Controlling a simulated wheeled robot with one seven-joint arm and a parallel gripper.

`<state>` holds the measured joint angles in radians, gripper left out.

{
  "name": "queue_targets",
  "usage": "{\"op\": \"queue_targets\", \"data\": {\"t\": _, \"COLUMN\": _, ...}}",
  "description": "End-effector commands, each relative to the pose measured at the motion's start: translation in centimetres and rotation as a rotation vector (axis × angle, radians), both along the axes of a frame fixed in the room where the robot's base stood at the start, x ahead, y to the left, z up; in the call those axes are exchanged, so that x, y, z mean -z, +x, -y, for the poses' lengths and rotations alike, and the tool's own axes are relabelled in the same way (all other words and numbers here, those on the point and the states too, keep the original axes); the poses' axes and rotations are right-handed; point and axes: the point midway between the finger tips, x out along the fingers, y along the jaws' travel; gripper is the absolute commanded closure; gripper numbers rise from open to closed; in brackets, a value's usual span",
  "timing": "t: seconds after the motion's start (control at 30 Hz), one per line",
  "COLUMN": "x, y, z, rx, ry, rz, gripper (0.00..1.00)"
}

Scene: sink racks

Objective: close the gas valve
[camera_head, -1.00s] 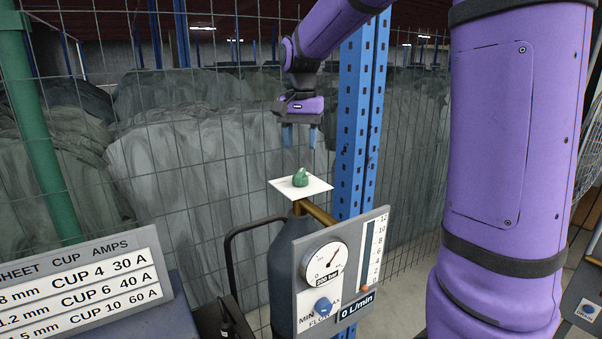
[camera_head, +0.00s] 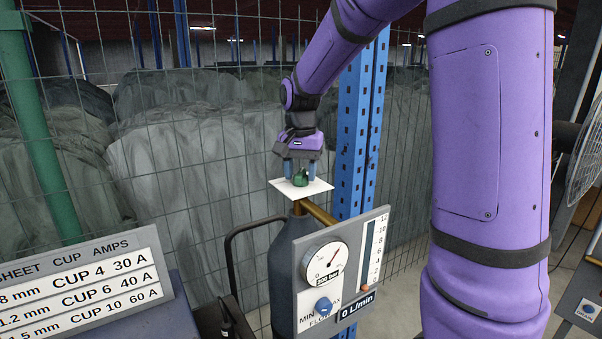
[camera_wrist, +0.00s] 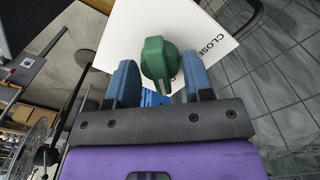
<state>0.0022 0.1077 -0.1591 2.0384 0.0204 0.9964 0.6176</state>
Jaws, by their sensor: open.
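The green valve knob (camera_head: 301,178) stands on a white square plate (camera_head: 284,188) on top of the dark gas cylinder (camera_head: 284,262). My gripper (camera_head: 300,170) points down over the knob. Its two blue fingers (camera_wrist: 158,82) are open, one on each side of the knob. Gaps seem to show between fingers and knob; contact cannot be told.
A blue rack post (camera_head: 358,130) rises close behind on the right. Wire mesh fencing spans the back.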

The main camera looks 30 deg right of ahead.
Motion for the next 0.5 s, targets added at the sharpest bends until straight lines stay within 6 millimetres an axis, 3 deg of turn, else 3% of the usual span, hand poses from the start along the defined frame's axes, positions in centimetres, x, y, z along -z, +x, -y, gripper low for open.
{"op": "queue_targets", "data": {"t": 0.07, "x": 0.00, "y": 0.00, "z": 0.00, "rx": 0.000, "ry": 0.000, "rz": 0.000, "gripper": 0.53}}
{"op": "queue_targets", "data": {"t": 0.1, "x": 0.00, "y": 0.00, "z": 0.00, "rx": 0.000, "ry": 0.000, "rz": 0.000, "gripper": 0.58}}
{"op": "queue_targets", "data": {"t": 0.23, "x": -0.01, "y": 0.00, "z": 0.00, "rx": 0.000, "ry": 0.000, "rz": 0.000, "gripper": 0.86}}
{"op": "queue_targets", "data": {"t": 0.37, "x": -0.02, "y": 0.00, "z": 0.00, "rx": -0.019, "ry": 0.000, "rz": 0.000, "gripper": 0.86}}
{"op": "queue_targets", "data": {"t": 0.5, "x": -0.02, "y": -0.01, "z": 0.02, "rx": -0.152, "ry": 0.000, "rz": 0.000, "gripper": 0.86}}
